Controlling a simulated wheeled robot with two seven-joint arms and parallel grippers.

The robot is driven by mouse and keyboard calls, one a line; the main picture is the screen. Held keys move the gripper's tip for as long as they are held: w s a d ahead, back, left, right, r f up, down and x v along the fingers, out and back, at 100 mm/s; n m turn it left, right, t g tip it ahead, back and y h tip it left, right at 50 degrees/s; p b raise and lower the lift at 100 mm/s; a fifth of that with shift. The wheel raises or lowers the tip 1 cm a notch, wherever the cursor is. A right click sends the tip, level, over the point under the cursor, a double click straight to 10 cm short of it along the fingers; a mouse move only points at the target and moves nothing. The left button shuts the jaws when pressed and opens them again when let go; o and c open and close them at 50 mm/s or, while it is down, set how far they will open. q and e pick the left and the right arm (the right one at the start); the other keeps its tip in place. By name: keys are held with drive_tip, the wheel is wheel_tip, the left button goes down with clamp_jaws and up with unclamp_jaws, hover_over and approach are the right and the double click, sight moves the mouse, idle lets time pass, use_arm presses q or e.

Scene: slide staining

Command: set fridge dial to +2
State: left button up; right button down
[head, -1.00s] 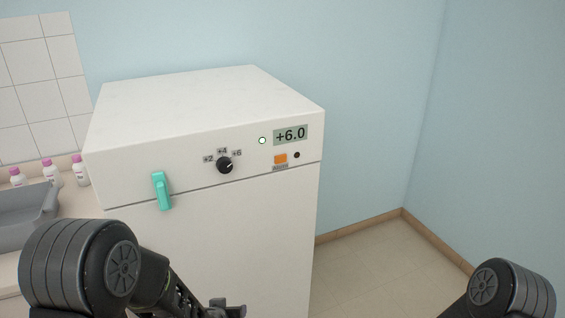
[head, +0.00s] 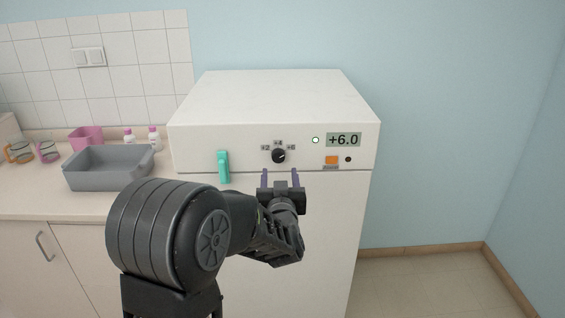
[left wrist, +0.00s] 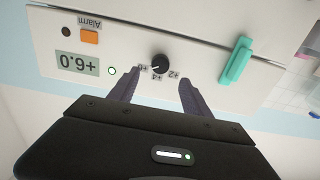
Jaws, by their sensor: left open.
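The white fridge (head: 330,215) stands against the blue wall. Its black round dial (head: 279,156) sits on the upper front panel, with marks +2, +4 and +6 around it. The dial's pointer seems turned toward +6. The display (head: 343,140) reads +6.0. My left gripper (head: 281,173) is open and empty, just below and in front of the dial. In the left wrist view the dial (left wrist: 160,64) shows upside down, beyond and between the two spread fingers (left wrist: 157,88), apart from them. My right gripper is not in view.
A teal handle (head: 223,167) sticks out left of the dial. An orange alarm button (head: 331,160) is to its right. A grey tub (head: 108,168), pink container (head: 86,138) and bottles stand on the counter at left. Floor right of the fridge is clear.

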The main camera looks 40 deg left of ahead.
sight(278, 159)
use_arm(q)
drive_tip(key=shift+x, duration=4)
drive_tip(key=shift+s, duration=0.1)
drive_tip(key=shift+c, duration=0.6)
drive_tip(key=shift+f, duration=0.1)
clamp_jaws()
